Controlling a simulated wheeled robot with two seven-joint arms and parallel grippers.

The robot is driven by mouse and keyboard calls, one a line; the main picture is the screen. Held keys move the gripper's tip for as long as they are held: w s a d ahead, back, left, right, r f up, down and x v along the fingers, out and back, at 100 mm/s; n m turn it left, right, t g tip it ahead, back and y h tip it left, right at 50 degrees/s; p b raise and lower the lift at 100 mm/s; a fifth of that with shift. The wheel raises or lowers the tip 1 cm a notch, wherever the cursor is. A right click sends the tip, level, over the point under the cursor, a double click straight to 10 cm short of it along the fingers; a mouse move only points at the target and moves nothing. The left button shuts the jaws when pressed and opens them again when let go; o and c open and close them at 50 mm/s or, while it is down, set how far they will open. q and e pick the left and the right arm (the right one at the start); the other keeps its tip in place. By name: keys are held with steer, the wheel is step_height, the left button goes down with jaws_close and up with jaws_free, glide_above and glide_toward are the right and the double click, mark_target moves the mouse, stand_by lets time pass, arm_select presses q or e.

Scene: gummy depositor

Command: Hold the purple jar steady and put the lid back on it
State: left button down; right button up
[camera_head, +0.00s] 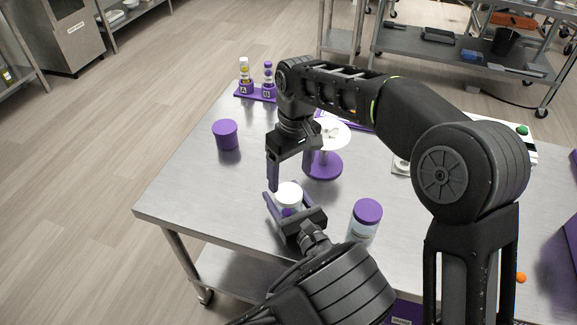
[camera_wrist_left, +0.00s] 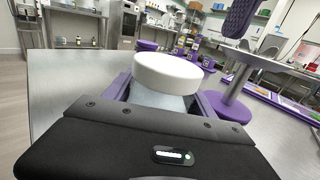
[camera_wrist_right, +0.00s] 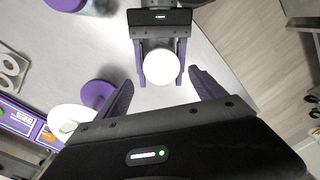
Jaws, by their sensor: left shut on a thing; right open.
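My left gripper (camera_head: 287,200) is shut on a pale jar with a wide white round top. The white top (camera_head: 289,193) shows between the fingers, with some purple below it. In the left wrist view the white top (camera_wrist_left: 167,72) sits level over a pale bluish body (camera_wrist_left: 160,99). My right gripper (camera_head: 288,178) is open and empty just above it, pointing down. In the right wrist view the white top (camera_wrist_right: 161,67) lies near the gap between the open right fingers (camera_wrist_right: 160,82). I see no separate loose lid.
A purple container (camera_head: 226,134) stands at the left of the table. A clear jar with a purple lid (camera_head: 366,212) stands to the right. Behind is a purple-based stand (camera_head: 323,166) with a white disc (camera_head: 334,132). A purple rack (camera_head: 255,95) holds bottles. The table's left front is bare.

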mark_target(288, 192)
steer(key=r+n, duration=0.1)
steer(key=n, duration=0.1)
steer(key=a+r+n, duration=0.1)
steer(key=n, duration=0.1)
steer(key=shift+s+r, duration=0.2)
steer(key=n, duration=0.2)
steer(key=shift+s+d+r+n+h, duration=0.1)
steer(key=shift+d+r+n+h, duration=0.05)
steer(key=shift+d+n+h, duration=0.15)
steer(key=shift+f, duration=4.05)
steer(key=shift+c, duration=0.6)
